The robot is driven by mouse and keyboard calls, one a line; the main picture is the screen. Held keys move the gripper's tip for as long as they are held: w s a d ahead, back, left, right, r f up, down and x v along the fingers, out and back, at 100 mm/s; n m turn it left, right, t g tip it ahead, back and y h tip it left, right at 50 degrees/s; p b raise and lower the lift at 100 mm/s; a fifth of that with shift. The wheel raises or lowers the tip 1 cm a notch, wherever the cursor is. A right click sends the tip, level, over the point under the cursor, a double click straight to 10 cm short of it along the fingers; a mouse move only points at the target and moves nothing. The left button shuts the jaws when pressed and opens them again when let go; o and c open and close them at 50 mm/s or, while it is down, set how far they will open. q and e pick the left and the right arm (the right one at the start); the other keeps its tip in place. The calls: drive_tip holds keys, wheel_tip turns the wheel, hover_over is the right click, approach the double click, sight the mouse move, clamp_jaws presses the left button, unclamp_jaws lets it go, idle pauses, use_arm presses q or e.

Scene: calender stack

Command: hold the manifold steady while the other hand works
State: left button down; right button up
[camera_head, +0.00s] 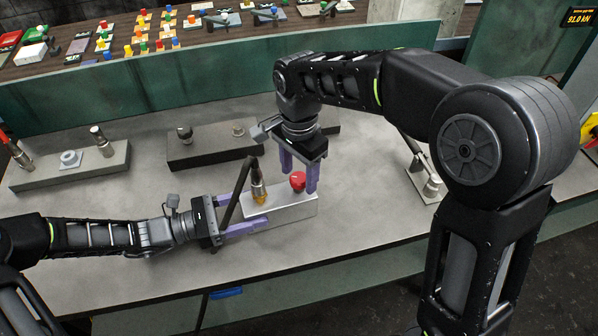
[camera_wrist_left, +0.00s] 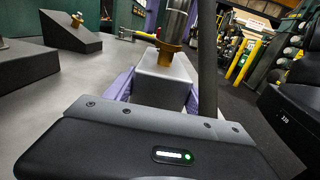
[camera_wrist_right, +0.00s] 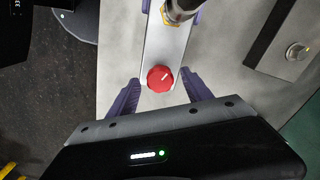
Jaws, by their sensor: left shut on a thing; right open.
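The manifold (camera_head: 292,213) is a silver-grey block on the grey table. A red knob (camera_head: 298,181) sits on its top at the right, and a metal fitting with a brass base (camera_head: 259,188) stands at its left. My left gripper (camera_head: 243,215) is shut on the manifold's left end; its purple fingers flank the block in the left wrist view (camera_wrist_left: 160,85). My right gripper (camera_head: 299,182) points down over the right end, open, with its fingers on either side of the red knob. In the right wrist view the knob (camera_wrist_right: 160,78) lies between the fingertips, apparently untouched.
A lever on a metal base (camera_head: 432,187) is at the right. A green panel (camera_head: 200,75) bounds the table's back.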

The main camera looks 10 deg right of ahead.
sight(299, 178)
wheel_tip(299, 178, up, 12)
idle(0.5)
drive_tip(key=shift+f, duration=0.15)
use_arm(q)
drive_tip(key=shift+c, duration=1.2)
unclamp_jaws()
drive_tip(key=a, duration=0.7)
drive_tip(key=s+a, duration=0.1)
drive_tip(key=a, duration=0.3)
drive_tip(key=shift+s+a, duration=0.1)
drive_tip(key=shift+a, duration=0.4)
drive_tip(key=shift+s, duration=0.1)
use_arm(e)
drive_tip(key=shift+s, duration=0.1)
